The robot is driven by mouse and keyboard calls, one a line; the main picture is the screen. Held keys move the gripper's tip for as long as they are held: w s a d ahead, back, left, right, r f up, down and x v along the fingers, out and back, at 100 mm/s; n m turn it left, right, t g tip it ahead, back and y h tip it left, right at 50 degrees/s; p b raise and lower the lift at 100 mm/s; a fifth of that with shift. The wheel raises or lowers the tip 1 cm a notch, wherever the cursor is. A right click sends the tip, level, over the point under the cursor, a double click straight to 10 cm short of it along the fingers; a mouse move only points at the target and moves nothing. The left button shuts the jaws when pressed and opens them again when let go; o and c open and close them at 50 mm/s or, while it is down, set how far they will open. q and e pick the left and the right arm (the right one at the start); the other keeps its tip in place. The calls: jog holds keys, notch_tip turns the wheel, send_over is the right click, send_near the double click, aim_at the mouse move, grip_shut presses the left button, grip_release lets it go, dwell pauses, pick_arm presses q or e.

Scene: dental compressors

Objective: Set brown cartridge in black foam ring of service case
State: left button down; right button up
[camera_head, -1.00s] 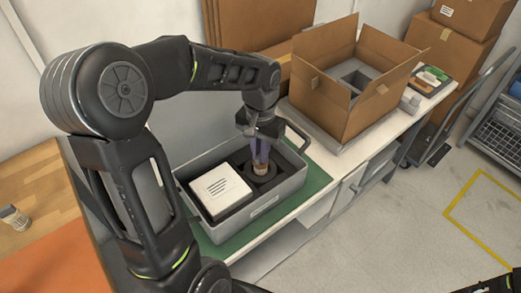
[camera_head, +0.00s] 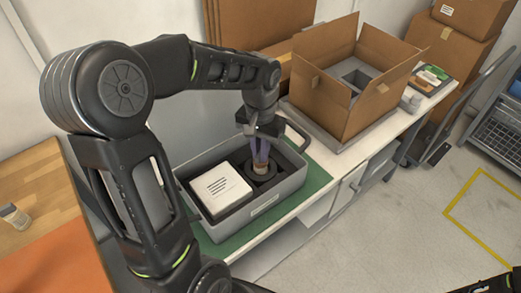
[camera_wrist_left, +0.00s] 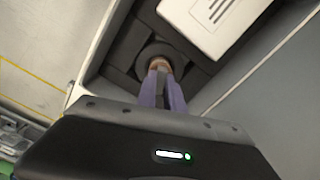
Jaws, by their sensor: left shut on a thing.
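The brown cartridge (camera_head: 260,168) stands roughly upright between the purple fingers of my left gripper (camera_head: 260,158), which is shut on it. The black foam ring (camera_head: 262,179) is around or just under the cartridge's lower end, inside the grey service case (camera_head: 265,205). The fingers hide part of the cartridge, and I cannot tell how deep it sits. In the left wrist view the cartridge's brown top (camera_wrist_left: 159,64) shows between the fingertips, with the dark ring (camera_wrist_left: 148,56) behind it.
A white labelled box (camera_head: 220,188) fills the case's left side. The case stands on a green mat (camera_head: 312,178) on a white bench. An open cardboard box (camera_head: 345,100) stands behind to the right. A wooden surface (camera_head: 35,195) lies at left.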

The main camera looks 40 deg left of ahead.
pick_arm(q)
jog(key=shift+f+b, duration=0.45)
jog(key=shift+f, duration=0.2)
jog(key=c, duration=1.7)
grip_release()
jog(key=shift+c, duration=0.2)
notch_tip(320, 180, up, 3)
jog(key=shift+r+p, duration=0.1)
jog(key=shift+p, duration=1.15)
notch_tip(320, 180, up, 8)
jog(key=p, duration=0.6)
